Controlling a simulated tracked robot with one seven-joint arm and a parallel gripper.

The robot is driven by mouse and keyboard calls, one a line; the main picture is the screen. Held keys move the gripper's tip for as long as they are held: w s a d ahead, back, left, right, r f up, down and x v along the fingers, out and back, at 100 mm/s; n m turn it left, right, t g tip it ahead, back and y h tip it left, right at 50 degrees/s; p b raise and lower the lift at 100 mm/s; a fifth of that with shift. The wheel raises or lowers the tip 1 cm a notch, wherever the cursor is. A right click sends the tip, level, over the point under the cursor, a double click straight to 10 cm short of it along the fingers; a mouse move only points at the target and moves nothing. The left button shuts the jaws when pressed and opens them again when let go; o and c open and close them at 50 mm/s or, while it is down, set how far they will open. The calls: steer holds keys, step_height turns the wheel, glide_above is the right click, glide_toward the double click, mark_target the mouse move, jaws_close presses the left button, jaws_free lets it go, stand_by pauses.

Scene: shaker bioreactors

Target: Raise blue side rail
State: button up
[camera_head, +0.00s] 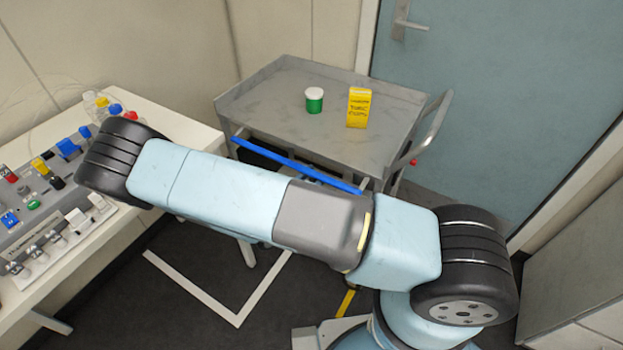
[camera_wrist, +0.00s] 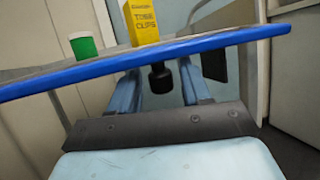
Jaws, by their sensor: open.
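The blue side rail (camera_head: 290,164) is a long, straight bar along the near side of the grey cart (camera_head: 275,98), at or just below its top edge in the head view. Its right end meets my arm. My gripper (camera_wrist: 158,78) shows there with two pale blue fingers apart, open, reaching up to the rail. The rail hides the fingertips; I cannot tell whether they touch it. A black knob-like part shows between the fingers.
A green-and-white jar (camera_head: 314,100) and a yellow box (camera_head: 359,107) stand on the cart top. The cart's handle (camera_head: 433,128) is at its right. A bench (camera_head: 115,228) with switches and bottles stands left. A blue door (camera_head: 500,90) is behind.

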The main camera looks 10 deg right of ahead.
steer(key=shift+c, duration=0.5)
jaws_close()
steer(key=shift+a, duration=0.2)
